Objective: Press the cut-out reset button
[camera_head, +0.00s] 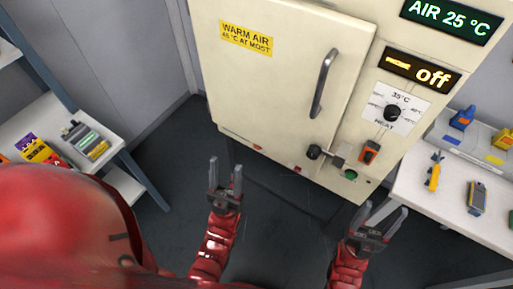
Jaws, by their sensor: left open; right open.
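The cream warm-air cabinet (235,95) stands ahead with its door shut. A small green button (350,174) sits low on its front, right of the door. An orange-and-black switch (371,151) is just above and right of it. No label for a cut-out reset is readable, so I cannot tell for certain which control it is. My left gripper (226,165) is open and empty, in front of the cabinet's lower left. My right gripper (385,206) is open and empty, below and right of the green button, apart from it in the picture.
A white bench (450,215) with tools is right; a shelf (117,150) is left. Dark floor between is clear.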

